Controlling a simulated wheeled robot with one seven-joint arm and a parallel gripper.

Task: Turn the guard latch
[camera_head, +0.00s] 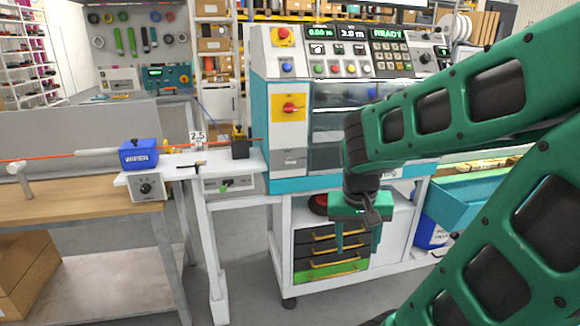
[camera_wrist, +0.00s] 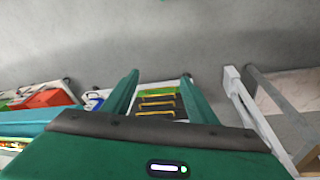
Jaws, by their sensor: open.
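The cable machine (camera_head: 262,120) stands behind my gripper, with a teal and white body. A red turning handle on a yellow plate (camera_head: 291,106) is on its front left and looks like the guard latch; its red grip lies roughly level. The clear guard window (camera_head: 345,98) is to its right, partly hidden by my arm. My gripper (camera_head: 357,250) is open and empty, pointing down in front of the drawers, below and right of the handle. In the wrist view my gripper (camera_wrist: 160,78) shows two green fingers apart; the handle is not in that view.
Drawers with yellow handles (camera_head: 333,250) sit under the machine. A wooden bench (camera_head: 80,200) with a blue unit (camera_head: 139,153) and an orange cable is at the left. A teal bin (camera_head: 470,200) is at the right. Grey floor (camera_head: 250,270) is free between bench and machine.

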